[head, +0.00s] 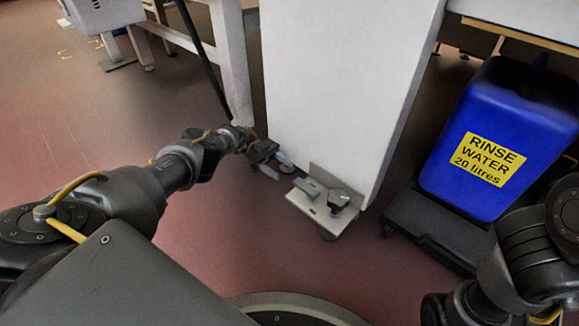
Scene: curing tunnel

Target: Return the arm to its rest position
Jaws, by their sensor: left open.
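My left arm (165,175) comes in from the left and stretches forward, low above the floor. Its gripper (277,167) is open, with nothing visible between its fingers. It is beside the lower left edge of a white cabinet (345,80). I cannot tell whether the gripper touches the cabinet. My right arm (530,250) is folded at the lower right, and its gripper is not visible.
A blue rinse water container (500,115) stands on a dark wheeled base (425,225) at the right, under a bench (525,18). A white table leg (232,65) and a dark rod (203,60) are behind my left arm. The reddish floor (60,110) at left is clear.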

